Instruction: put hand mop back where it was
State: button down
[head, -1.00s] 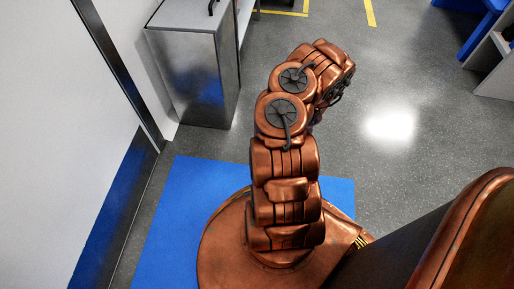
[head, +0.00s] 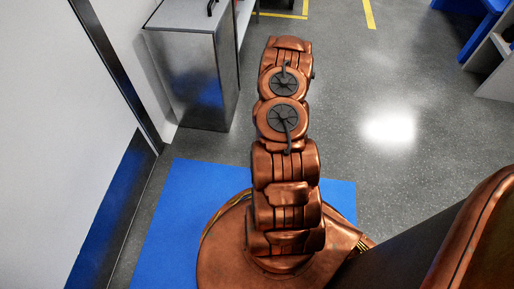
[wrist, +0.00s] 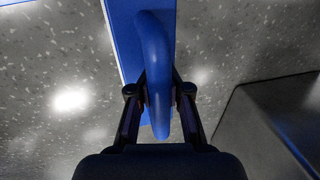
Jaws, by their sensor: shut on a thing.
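In the wrist view, my gripper (wrist: 160,90) is shut on the hand mop (wrist: 153,60), gripping its blue, rounded, loop-like handle. The handle stands between the two dark fingers and runs up to the top of the picture. A flat blue strip shows behind the handle; I cannot tell whether it is part of the mop or something on the floor. In the head view, my copper arm hides the gripper and the mop.
A grey metal cabinet (head: 190,75) stands ahead on the left, beside a white and blue wall (head: 60,120). A blue mat (head: 185,215) lies around my base. Blue and grey furniture (head: 492,50) is at the far right. The speckled grey floor (head: 385,180) between is clear.

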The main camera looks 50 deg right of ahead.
jog(key=shift+w+d+f, duration=0.15)
jog(key=shift+w, duration=1.2)
jog(key=shift+w, duration=0.1)
notch_tip(320, 180, down, 4)
jog(key=shift+r+b, duration=0.15)
jog(key=shift+b, duration=0.95)
jog(key=c, duration=1.1)
grip_release()
